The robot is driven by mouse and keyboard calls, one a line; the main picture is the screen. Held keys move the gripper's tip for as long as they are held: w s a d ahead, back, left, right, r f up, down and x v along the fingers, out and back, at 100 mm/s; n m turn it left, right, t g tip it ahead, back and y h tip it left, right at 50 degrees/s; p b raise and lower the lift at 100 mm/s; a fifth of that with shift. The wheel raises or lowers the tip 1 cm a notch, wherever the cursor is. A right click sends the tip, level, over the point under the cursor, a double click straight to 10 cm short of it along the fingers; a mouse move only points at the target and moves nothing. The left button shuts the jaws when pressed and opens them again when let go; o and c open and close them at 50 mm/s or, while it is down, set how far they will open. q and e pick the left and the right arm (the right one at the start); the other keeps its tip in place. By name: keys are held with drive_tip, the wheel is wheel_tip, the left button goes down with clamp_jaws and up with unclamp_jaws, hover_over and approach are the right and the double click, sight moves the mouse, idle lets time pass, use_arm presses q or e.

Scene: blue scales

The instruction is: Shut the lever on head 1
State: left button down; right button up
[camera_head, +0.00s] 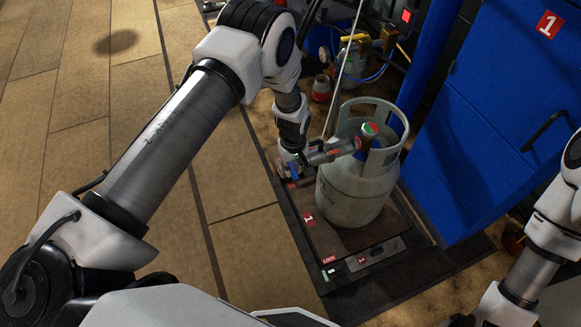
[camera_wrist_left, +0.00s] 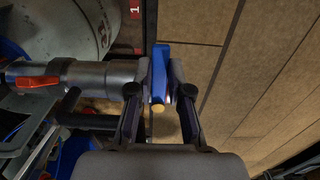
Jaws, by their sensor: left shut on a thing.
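My left gripper (camera_head: 291,168) is at the left end of the grey filling head (camera_head: 328,153), beside the gas cylinder (camera_head: 352,200). In the left wrist view, its two dark fingers (camera_wrist_left: 160,92) are on either side of a blue lever (camera_wrist_left: 161,62) with a tan tip, and are shut on it. The grey head (camera_wrist_left: 95,76), with a red part, runs in from the left to the lever. The grey-white cylinder also shows in the left wrist view (camera_wrist_left: 60,30). It stands upright on a scale (camera_head: 335,238) with red 1 labels. My right gripper is out of frame.
A blue cabinet (camera_head: 480,120) with a red 1 sign stands to the right of the scale. A smaller cylinder (camera_head: 352,62), hoses and a thin pole are behind. The tan tiled floor (camera_head: 90,90) on the left is clear.

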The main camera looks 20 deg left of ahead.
sight(293, 172)
use_arm(q)
drive_tip(key=c, duration=1.1)
unclamp_jaws()
drive_tip(key=shift+f, duration=0.1)
wheel_tip(293, 172, up, 12)
drive_tip(key=shift+r, duration=0.1)
